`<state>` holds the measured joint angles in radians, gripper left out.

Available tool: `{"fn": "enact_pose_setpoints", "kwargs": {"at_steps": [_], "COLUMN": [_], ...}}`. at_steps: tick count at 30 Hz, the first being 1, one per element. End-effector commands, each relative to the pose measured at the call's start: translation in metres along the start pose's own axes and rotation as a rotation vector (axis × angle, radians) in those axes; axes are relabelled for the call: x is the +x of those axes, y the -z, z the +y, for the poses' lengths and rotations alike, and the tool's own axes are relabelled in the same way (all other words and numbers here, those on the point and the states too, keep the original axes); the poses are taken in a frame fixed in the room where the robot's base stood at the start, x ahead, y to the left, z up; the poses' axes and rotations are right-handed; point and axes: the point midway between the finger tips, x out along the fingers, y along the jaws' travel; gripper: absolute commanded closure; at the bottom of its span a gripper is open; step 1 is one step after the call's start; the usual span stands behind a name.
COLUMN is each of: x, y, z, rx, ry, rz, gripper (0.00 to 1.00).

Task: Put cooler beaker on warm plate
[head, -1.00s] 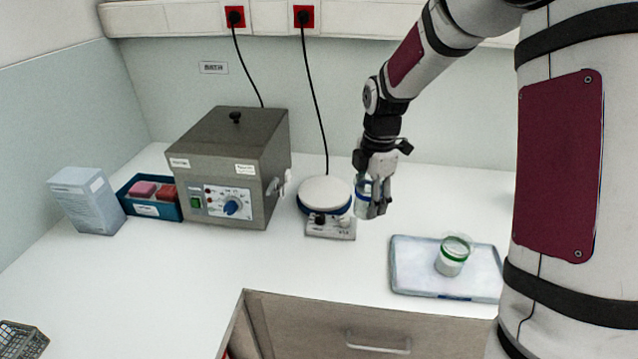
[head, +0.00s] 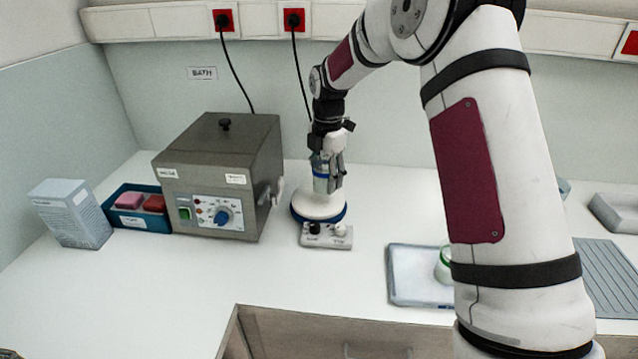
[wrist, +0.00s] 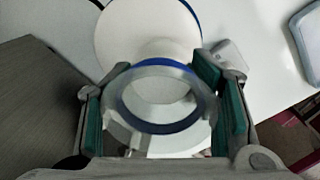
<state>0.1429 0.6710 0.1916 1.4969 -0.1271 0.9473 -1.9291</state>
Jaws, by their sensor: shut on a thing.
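A clear beaker with a blue band (head: 320,184) is in my gripper (head: 327,170), upright, over the white round top of the hot plate (head: 318,211). My gripper is shut on its sides. In the wrist view the beaker's rim (wrist: 160,72) lies between the green finger pads, with the white plate top (wrist: 140,35) beyond it. I cannot tell whether its base touches the plate. A second beaker with a green band (head: 444,265) stands on the grey-rimmed tray (head: 412,290), partly hidden by my arm.
A grey metal bath with a blue knob (head: 222,150) stands close left of the hot plate. A blue bin (head: 140,218) and a pale box (head: 72,215) are farther left. A ribbed grey mat (head: 610,275) lies at right. The counter front is clear.

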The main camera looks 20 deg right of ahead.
Motion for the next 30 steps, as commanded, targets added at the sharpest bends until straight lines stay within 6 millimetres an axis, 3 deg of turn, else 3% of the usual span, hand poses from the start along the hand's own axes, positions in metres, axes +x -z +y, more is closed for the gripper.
{"fn": "enact_pose_setpoints", "kwargs": {"at_steps": [6,11,17,27,28,30], "x": [0.003,0.012,0.036,0.04,0.041,0.04], "y": [0.001,0.001,0.001,0.0,0.0,0.0], "z": [0.022,0.022,0.02,0.021,0.021,0.021], "rx": [0.0,0.001,0.001,0.001,0.001,0.001], "ry": [0.0,0.002,0.002,0.0,0.0,0.0], "rz": [0.001,0.001,0.002,0.001,0.001,0.001], "gripper": [1.0,1.0,1.0,1.0,0.44,0.28]}}
